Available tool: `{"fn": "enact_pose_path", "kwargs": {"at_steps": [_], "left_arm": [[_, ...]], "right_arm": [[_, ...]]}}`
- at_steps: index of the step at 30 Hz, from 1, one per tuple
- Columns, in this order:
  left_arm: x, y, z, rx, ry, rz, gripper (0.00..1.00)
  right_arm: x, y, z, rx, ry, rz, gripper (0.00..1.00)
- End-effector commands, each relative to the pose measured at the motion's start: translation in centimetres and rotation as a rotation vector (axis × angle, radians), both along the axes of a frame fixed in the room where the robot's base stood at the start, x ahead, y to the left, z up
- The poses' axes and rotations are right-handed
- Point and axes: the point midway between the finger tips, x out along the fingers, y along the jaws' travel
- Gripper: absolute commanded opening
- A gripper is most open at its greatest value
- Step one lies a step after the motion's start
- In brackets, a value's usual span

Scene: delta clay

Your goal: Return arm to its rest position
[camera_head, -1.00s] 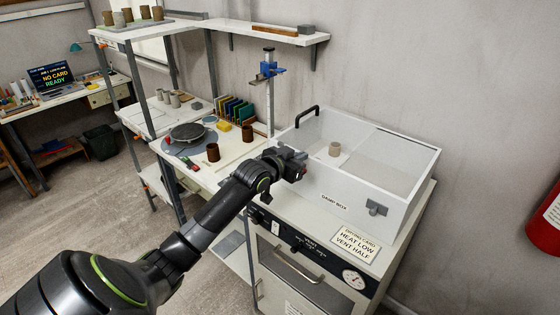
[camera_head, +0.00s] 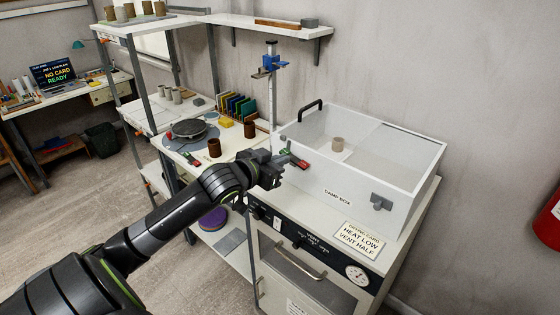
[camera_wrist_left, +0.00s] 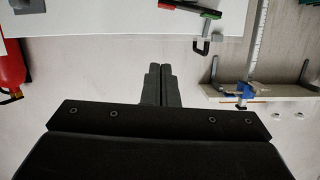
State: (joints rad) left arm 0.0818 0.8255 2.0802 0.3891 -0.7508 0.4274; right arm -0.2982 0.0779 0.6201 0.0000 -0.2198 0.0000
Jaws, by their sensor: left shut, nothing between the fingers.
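My left arm comes in from the lower left in the head view. Its gripper (camera_head: 281,162) is in the air in front of the left end of the white damp box (camera_head: 350,190). In the left wrist view, the two fingers (camera_wrist_left: 161,84) are together, with nothing between them. My right gripper is not in view.
A red and green clamp (camera_head: 297,160) shows just beyond the gripper, at the damp box's near side. A beige cup (camera_head: 336,144) is inside the box. A shelf with a turntable (camera_head: 188,130) and brown cups stands to the left. Floor is open at lower left.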

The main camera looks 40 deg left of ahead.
Motion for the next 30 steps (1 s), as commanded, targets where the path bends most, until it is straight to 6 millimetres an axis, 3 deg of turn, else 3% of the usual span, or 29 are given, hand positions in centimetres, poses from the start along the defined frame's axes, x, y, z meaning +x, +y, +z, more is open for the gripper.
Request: {"fn": "enact_pose_path", "kwargs": {"at_steps": [10, 14, 17, 23, 26, 30], "left_arm": [[0.0, 0.0, 0.0, -0.001, 0.000, 0.000, 0.00], [0.3, 0.9, -1.9, -0.007, 0.022, 0.025, 0.00], [0.5, 2.8, -6.4, -0.017, 0.075, 0.076, 0.00], [-1.5, 7.2, -20.6, -0.022, 0.250, 0.209, 0.00], [-4.0, 8.4, -27.8, -0.015, 0.347, 0.258, 0.00], [-9.0, 8.7, -37.4, -0.004, 0.489, 0.306, 0.00]], "right_arm": [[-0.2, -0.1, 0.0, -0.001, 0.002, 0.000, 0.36], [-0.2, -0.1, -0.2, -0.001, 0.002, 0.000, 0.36], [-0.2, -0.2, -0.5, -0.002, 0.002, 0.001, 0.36], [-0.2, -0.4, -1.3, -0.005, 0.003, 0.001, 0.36], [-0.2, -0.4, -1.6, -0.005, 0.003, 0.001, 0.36], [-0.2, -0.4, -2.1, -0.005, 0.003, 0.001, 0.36]]}}
